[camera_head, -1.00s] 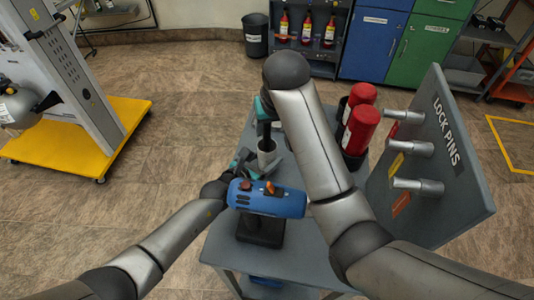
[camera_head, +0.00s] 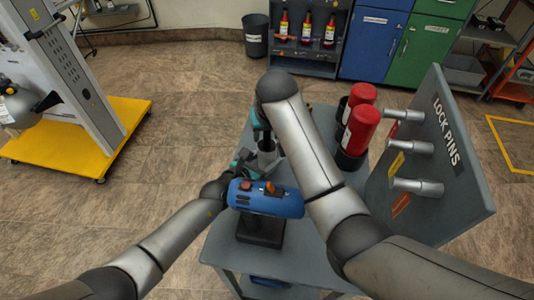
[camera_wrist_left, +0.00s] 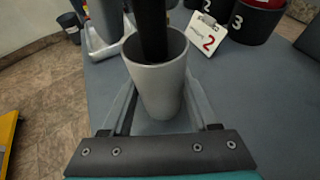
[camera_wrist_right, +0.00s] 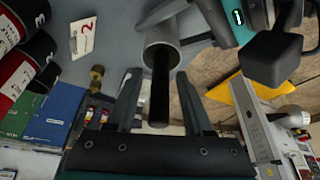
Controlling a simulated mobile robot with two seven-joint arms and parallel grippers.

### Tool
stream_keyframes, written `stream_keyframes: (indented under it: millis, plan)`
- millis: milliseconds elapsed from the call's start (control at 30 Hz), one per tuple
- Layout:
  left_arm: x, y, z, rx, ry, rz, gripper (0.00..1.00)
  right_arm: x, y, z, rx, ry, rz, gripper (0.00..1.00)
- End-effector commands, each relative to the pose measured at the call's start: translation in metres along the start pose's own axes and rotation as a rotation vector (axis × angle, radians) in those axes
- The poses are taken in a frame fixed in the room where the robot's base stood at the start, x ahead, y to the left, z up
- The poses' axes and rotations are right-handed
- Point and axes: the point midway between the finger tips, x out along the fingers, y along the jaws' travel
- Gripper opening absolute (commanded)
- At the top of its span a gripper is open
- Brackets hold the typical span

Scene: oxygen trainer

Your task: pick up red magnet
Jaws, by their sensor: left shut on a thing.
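Two red cylinders (camera_head: 361,130) stand upright in dark holders at the right of the table; I cannot tell whether one is the red magnet. Red cylinders (camera_wrist_right: 18,75) also show at the left of the right wrist view. My left gripper (camera_head: 246,160) is shut on a grey cup (camera_wrist_left: 158,85), one finger on each side. The cup also shows in the right wrist view (camera_wrist_right: 163,38). A black rod (camera_wrist_left: 152,30) reaches into the cup. My right gripper (camera_wrist_right: 158,78) is open around the rod, with gaps beside it. My right arm hides part of the table.
A blue device (camera_head: 266,198) with red and orange knobs stands on a black base at the table's front. A grey panel (camera_head: 450,190) marked LOCK PINS, with several metal pins, rises at the right. A white tag (camera_wrist_left: 208,34) marked 2 stands near the cup.

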Motion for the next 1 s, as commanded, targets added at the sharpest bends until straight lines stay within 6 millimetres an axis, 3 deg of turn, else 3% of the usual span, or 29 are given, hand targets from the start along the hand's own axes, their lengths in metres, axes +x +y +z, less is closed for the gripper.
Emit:
stream_keyframes:
  millis: [67, 433, 1000]
  plan:
    - [0.0000, 0.0001, -0.0002, 0.000, 0.000, 0.000, 0.07, -0.0001, 0.0002, 0.0000, 0.000, 0.000, 0.000, 0.41]
    - [0.0000, 0.0001, -0.0002, 0.000, 0.000, 0.000, 0.07, -0.0002, 0.0002, 0.0001, 0.000, 0.000, 0.000, 0.00]
    - [0.0000, 0.0001, -0.0002, 0.000, 0.000, 0.000, 0.07, -0.0002, 0.0002, 0.0002, 0.000, -0.001, 0.001, 0.00]
